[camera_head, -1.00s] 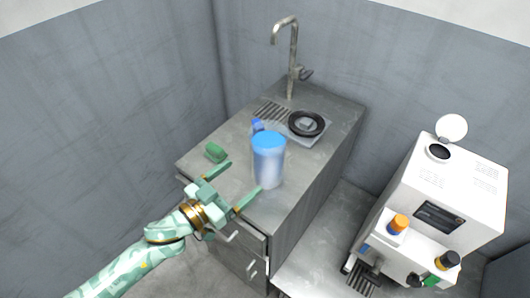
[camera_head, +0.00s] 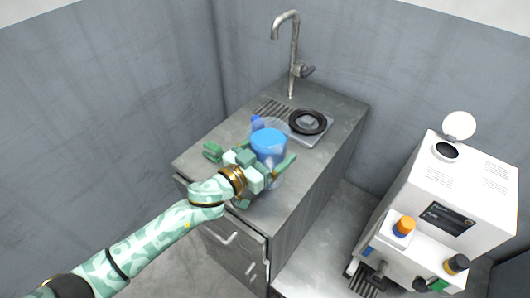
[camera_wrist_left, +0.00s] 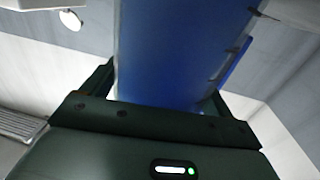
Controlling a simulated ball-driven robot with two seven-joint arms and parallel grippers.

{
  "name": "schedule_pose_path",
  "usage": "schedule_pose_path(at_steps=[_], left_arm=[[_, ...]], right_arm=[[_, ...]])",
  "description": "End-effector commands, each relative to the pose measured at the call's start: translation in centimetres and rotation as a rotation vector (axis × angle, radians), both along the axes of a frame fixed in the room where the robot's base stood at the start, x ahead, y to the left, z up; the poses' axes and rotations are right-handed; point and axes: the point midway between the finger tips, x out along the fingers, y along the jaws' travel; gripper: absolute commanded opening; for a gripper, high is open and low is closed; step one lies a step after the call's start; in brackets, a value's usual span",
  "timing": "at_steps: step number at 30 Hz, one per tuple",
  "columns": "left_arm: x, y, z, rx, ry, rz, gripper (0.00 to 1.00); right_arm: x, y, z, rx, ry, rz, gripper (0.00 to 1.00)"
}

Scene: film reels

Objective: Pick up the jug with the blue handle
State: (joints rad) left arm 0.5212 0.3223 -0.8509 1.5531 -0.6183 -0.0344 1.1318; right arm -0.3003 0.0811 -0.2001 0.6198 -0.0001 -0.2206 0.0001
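A pale jug with a blue top (camera_head: 268,141) stands upright on the grey counter. A small blue piece (camera_head: 257,122) shows just behind and left of it; I cannot tell whether it is its handle. My left gripper (camera_head: 267,152) has its fingers spread on either side of the jug, hiding its lower body. In the left wrist view, the blue jug (camera_wrist_left: 175,55) fills the space between the two dark fingers; firm contact on both sides is not clear. My right gripper is in no view.
A dark ring-shaped item (camera_head: 308,122) lies on a plate behind the jug, below a tall tap (camera_head: 291,50). A white machine (camera_head: 455,190) stands at the right.

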Motion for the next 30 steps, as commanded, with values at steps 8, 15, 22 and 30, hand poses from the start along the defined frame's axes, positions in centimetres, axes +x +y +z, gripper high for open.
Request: schedule_pose_path(at_steps=[8, 15, 22, 30], left_arm=[[0.0, 0.0, 0.3, -0.003, -0.004, -0.001, 0.21], [0.0, 0.0, 0.4, -0.003, -0.004, -0.001, 0.21], [0.0, 0.0, 2.6, -0.003, -0.008, -0.002, 0.21], [-2.6, -0.3, 7.3, -0.005, -0.01, -0.003, 0.21]], right_arm=[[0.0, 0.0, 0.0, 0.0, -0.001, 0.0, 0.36], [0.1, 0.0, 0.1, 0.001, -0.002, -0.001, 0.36], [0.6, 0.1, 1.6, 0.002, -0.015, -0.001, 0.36], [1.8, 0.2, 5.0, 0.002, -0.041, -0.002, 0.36]])
